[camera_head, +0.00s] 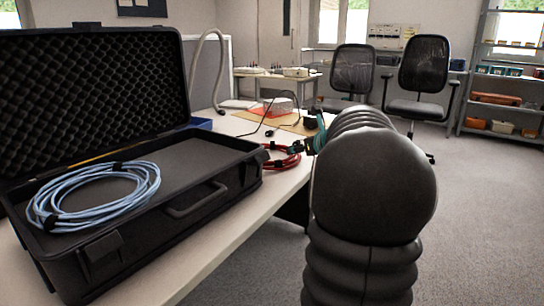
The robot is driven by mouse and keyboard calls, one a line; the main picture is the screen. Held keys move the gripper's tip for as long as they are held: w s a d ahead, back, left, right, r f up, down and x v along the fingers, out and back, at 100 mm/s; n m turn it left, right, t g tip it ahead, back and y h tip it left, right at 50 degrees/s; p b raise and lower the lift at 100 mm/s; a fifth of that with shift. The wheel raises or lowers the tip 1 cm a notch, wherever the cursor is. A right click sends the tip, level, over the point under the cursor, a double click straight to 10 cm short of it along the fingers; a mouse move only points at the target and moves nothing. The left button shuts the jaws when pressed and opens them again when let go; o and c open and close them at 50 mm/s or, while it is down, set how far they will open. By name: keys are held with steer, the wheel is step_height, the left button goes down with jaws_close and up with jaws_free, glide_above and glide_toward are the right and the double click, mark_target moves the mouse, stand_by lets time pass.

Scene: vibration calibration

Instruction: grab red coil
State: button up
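The red coil (286,162) lies on the white table (236,214), just beyond the right end of the open black case. The case's corner and my gripper hide parts of it. My gripper (297,149) is small and dark in this view, low over the table at the coil. My own arm, in a black ribbed cover, fills the right middle of the picture. Whether the fingers are open, shut or touching the coil cannot be made out.
The black case (199,200) stands open at left with a light blue coil (95,193) in it. A black cable (262,118) and a white and red object (279,107) lie farther back on the table. Office chairs (418,78) and shelves (507,85) stand behind; floor at right is clear.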

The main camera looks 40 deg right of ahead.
steer(key=shift+x, duration=2.8)
steer(key=shift+d, duration=0.1)
jaws_close()
